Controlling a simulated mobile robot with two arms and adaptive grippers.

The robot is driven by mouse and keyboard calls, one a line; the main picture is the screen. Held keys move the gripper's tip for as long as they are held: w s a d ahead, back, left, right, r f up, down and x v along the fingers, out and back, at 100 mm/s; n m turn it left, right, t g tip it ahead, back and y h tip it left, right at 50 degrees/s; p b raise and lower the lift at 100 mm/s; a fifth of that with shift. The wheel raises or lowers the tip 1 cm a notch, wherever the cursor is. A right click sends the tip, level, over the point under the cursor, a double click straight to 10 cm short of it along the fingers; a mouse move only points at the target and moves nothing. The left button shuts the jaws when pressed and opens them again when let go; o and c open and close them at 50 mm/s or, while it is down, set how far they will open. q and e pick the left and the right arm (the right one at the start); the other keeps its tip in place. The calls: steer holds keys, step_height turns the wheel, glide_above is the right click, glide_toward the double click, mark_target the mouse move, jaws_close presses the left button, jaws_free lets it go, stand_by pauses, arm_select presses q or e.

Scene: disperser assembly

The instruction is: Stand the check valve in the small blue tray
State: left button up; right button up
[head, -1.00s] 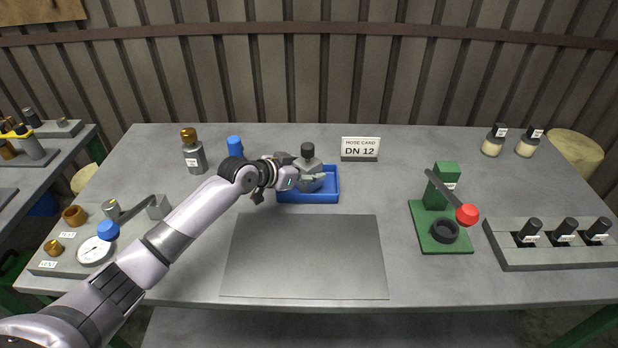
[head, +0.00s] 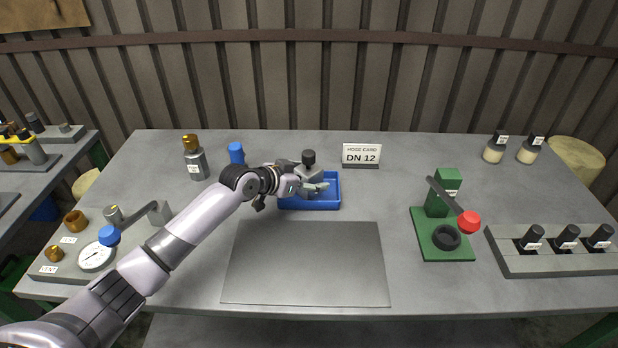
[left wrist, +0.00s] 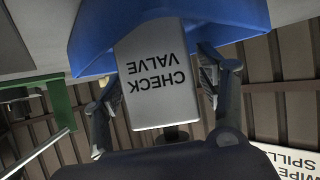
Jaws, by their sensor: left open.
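The check valve (head: 308,171), a grey body with a black cap on top, stands upright in the small blue tray (head: 322,206). In the left wrist view the valve (left wrist: 158,80) shows its "CHECK VALVE" label upside down, with the blue tray (left wrist: 200,22) behind its base. My left gripper (head: 318,188) is open at the valve. Its two fingers are on either side of the valve in the left wrist view, with a visible gap at each side. The gripper partly hides the valve's lower body in the head view. My right gripper is not in view.
A bottle with a brown cap (head: 195,160) and a blue-capped part (head: 236,153) stand left of the tray. The "DN 12" card (head: 361,154) is to its right. A green press (head: 442,225) stands further right. A bare grey plate (head: 306,265) lies in front.

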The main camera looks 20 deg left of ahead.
arm_select(q)
steer(key=shift+s+a+r, duration=0.1)
steer(key=shift+r, duration=0.2)
steer(key=p+v, duration=0.9)
steer(key=v, duration=0.2)
steer(key=shift+s, duration=0.3)
steer(key=shift+a, duration=0.1)
